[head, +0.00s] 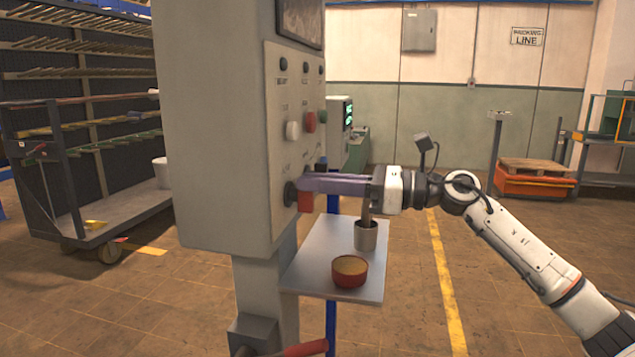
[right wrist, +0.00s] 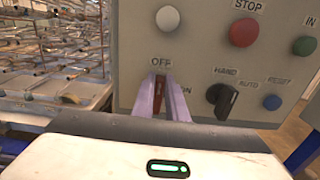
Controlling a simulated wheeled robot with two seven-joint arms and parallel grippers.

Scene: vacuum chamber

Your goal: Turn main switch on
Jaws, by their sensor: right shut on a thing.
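The main switch is a red handle (right wrist: 159,92) below the word OFF, with ON partly visible to its right. In the head view the red handle (head: 305,202) shows just under my fingers, on a black base low on the grey control panel (head: 281,160). My right gripper (head: 308,184) reaches in from the right with its purple fingers at the panel. In the right wrist view my right gripper (right wrist: 161,84) is shut on the red handle, one finger on each side. The handle's lower part is hidden by my gripper body. My left gripper is not in view.
Near the switch are a black HAND/AUTO knob (right wrist: 222,99), a blue button (right wrist: 272,102), a red STOP button (right wrist: 244,33), a white button (right wrist: 168,19) and a green button (right wrist: 304,45). Below my right arm, a small shelf (head: 318,248) holds a grey cup (head: 366,237) and a red bowl (head: 349,273).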

